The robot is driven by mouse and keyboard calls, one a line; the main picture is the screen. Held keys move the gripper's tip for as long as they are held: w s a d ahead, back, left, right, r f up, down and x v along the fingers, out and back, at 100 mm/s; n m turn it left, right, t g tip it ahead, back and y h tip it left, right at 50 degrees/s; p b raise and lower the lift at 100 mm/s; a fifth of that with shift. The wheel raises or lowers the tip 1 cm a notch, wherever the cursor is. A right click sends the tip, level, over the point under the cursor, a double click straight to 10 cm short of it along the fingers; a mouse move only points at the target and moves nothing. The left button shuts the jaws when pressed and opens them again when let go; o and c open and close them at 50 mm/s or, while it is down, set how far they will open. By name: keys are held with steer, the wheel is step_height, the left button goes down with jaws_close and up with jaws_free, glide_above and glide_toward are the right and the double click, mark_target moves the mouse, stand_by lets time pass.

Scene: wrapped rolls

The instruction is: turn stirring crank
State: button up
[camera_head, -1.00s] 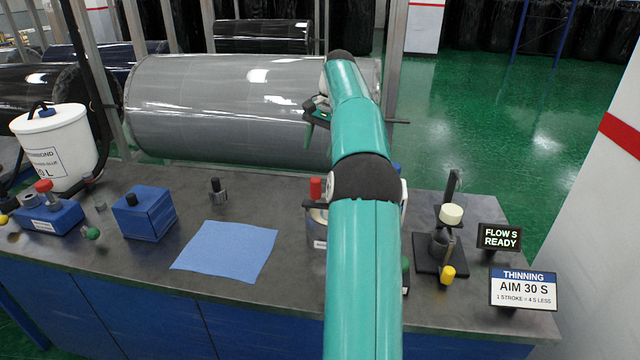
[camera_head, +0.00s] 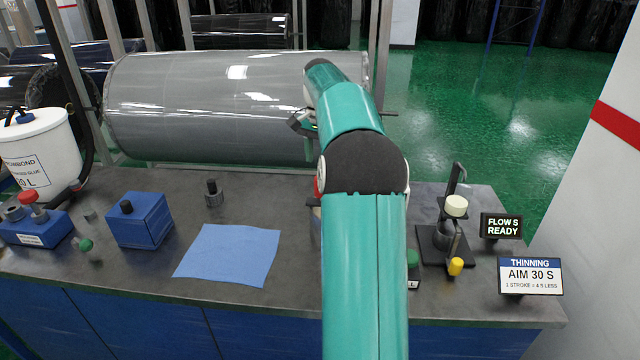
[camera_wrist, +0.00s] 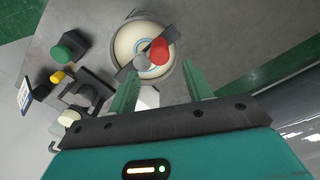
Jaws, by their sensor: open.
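The stirring crank shows in the wrist view as a dark bar with a grey hub (camera_wrist: 142,62) and a red knob (camera_wrist: 159,50). It sits over a round pot (camera_wrist: 127,42) with pale contents. My gripper (camera_wrist: 160,69) is open, its two green fingers apart and pointing toward the pot's near rim. The red knob lies beyond the fingertips, between their lines, and nothing is visibly held. In the head view my arm hides nearly all of the pot and crank; only a sliver of red shows at its left edge.
A green knob (camera_wrist: 69,47) and a yellow knob (camera_wrist: 58,77) stand beside the pot. In the head view, a blue cloth (camera_head: 228,252) and a blue box (camera_head: 139,220) lie left of my arm. The viscosity stand (camera_head: 433,240) and signs (camera_head: 530,275) stand right.

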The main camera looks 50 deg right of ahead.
step_height(320, 180, down, 9)
steer(key=shift+r, duration=0.1)
stand_by(0.3)
jaws_close()
